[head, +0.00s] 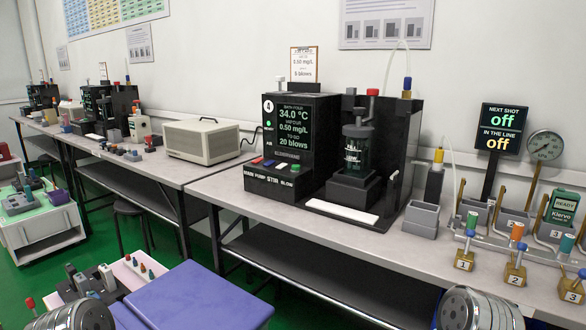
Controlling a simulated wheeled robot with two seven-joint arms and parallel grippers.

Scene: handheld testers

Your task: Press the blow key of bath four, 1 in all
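Bath four's black control unit (296,140) stands on the grey bench near the middle of the view, with a round "4" label. Its lit screen (295,125) reads 34.0 °C, 0.50 mg/L and 20 blows. A row of small coloured keys lies on its sloped front, above the words MAIN, PUMP, STIR and BLOW. The green key (295,169) is at the right end, above BLOW. I cannot tell whether any key is pressed. Neither gripper is in view; only rounded metal parts of my arms show at the bottom left and bottom right.
A dark bath stand with a glass vessel (357,150) is right of the unit, with a white strip (341,212) before it. Grey cups (420,217) and numbered brass valves (464,260) stand further right. A beige box (201,140) is left. A blue-purple stool top (211,299) is below.

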